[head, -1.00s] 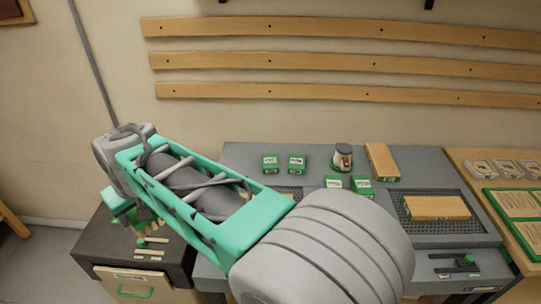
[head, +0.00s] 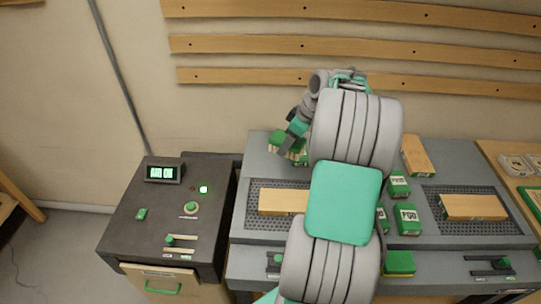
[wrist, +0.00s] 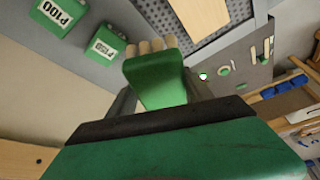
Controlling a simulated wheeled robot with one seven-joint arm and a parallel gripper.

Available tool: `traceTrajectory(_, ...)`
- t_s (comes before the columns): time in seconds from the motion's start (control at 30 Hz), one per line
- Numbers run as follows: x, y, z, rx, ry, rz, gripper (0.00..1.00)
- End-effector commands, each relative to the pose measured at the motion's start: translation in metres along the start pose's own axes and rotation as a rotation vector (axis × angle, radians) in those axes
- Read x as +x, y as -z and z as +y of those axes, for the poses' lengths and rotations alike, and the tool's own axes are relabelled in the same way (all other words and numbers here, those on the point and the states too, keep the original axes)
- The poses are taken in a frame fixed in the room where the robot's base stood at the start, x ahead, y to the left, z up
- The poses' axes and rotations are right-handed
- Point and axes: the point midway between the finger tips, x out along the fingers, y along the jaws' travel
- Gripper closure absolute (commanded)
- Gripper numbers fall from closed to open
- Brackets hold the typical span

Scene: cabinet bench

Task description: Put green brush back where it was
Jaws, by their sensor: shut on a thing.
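The green brush (wrist: 158,82) is between the fingers of my gripper in the wrist view, with its pale bristles pointing away from the gripper. In the head view my gripper (head: 290,143) is over the back left of the grey bench, with the brush (head: 278,139) at its end. My gripper is shut on the brush. Green boxes lie below the brush and partly hidden behind my gripper. My arm covers the middle of the bench.
A dark control box (head: 130,215) with lit display stands left of the bench. Wooden blocks lie on the left (head: 282,202) and right (head: 474,207) perforated plates; another block (head: 416,156) lies at the back. Green labelled boxes (head: 408,219) stand right of my arm.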

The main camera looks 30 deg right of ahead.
Motion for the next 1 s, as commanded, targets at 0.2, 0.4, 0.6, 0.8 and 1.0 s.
traceTrajectory(0.2, 0.004, -0.023, 0.024, -0.052, 0.021, 0.000, 0.84)
traceTrajectory(0.4, 0.043, 0.013, 0.042, -0.053, 0.024, -0.001, 0.84)
traceTrajectory(0.6, 0.099, 0.040, 0.060, -0.050, 0.022, -0.001, 0.84)
traceTrajectory(0.8, 0.131, 0.051, 0.071, -0.049, 0.019, -0.001, 0.84)
traceTrajectory(1.0, 0.161, 0.045, 0.073, -0.047, 0.020, -0.001, 0.84)
